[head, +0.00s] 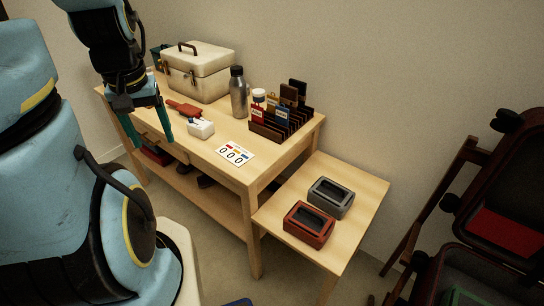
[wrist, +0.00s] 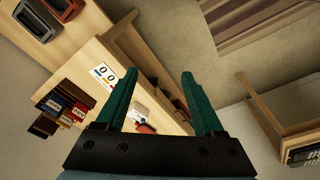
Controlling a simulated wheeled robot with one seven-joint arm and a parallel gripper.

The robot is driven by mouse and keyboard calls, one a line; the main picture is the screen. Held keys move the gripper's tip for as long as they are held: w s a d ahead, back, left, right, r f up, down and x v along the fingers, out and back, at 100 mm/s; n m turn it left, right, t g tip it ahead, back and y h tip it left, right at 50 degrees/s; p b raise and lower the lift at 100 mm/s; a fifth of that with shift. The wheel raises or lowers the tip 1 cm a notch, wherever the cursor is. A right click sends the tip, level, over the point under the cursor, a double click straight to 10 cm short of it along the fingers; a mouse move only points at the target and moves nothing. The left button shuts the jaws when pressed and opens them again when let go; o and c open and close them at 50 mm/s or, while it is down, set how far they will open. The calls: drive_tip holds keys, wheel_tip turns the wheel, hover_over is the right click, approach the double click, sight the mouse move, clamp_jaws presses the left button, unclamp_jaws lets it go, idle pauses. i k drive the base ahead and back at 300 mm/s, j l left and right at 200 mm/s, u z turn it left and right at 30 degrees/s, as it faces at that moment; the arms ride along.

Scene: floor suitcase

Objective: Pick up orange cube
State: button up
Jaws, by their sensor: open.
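I cannot make out an orange cube in either view. My gripper (head: 148,130) is open and empty, in front of the left part of the wooden table (head: 225,158) in the head view. Its two teal fingers stand wide apart in the wrist view (wrist: 159,76), with nothing between the tips but the floor and table edge. Part of the table behind my arm is hidden.
The table holds a cream case (head: 198,72), metal bottle (head: 238,95), filled rack (head: 280,118), red item (head: 184,107), white box (head: 201,129) and number card (head: 234,153). A lower side table (head: 285,225) bears grey (head: 331,198) and red (head: 309,225) trays. An open dark suitcase (head: 505,190) stands right.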

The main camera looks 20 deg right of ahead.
sight(308, 224)
drive_tip(key=k+j+z, duration=0.1)
drive_tip(key=j+z, duration=0.2)
drive_tip(key=z, duration=0.2)
drive_tip(key=k+j+z, duration=0.15)
drive_tip(key=z, duration=0.3)
drive_tip(key=j, duration=0.15)
